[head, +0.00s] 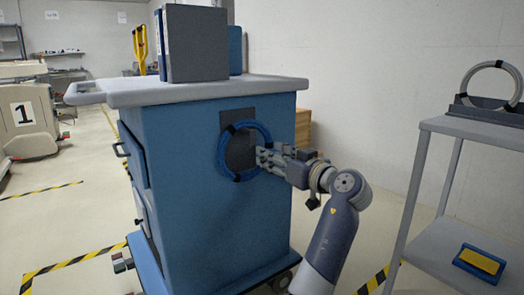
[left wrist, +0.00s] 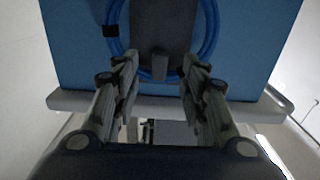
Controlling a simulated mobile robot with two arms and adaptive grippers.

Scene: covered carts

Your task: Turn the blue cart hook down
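The blue cart (head: 200,195) stands in the middle of the head view. A dark plate (head: 238,152) is on its side panel, with a coiled blue hose (head: 222,160) hanging in front of it. My left gripper (head: 262,157) reaches the hose's right side there and hides part of the plate. In the left wrist view the left gripper (left wrist: 158,75) is open, one finger on each side. A grey hook (left wrist: 158,66) shows in the gap, with the blue hose (left wrist: 208,40) around it. I cannot tell whether the fingers touch it. My right gripper is not in view.
Dark boxes (head: 198,45) stand on the cart's grey top (head: 200,92). A grey shelf cart (head: 470,130) at right holds a coiled ring (head: 468,82) and a yellow-blue item (head: 480,262). Striped floor tape (head: 75,258) marks open floor at left.

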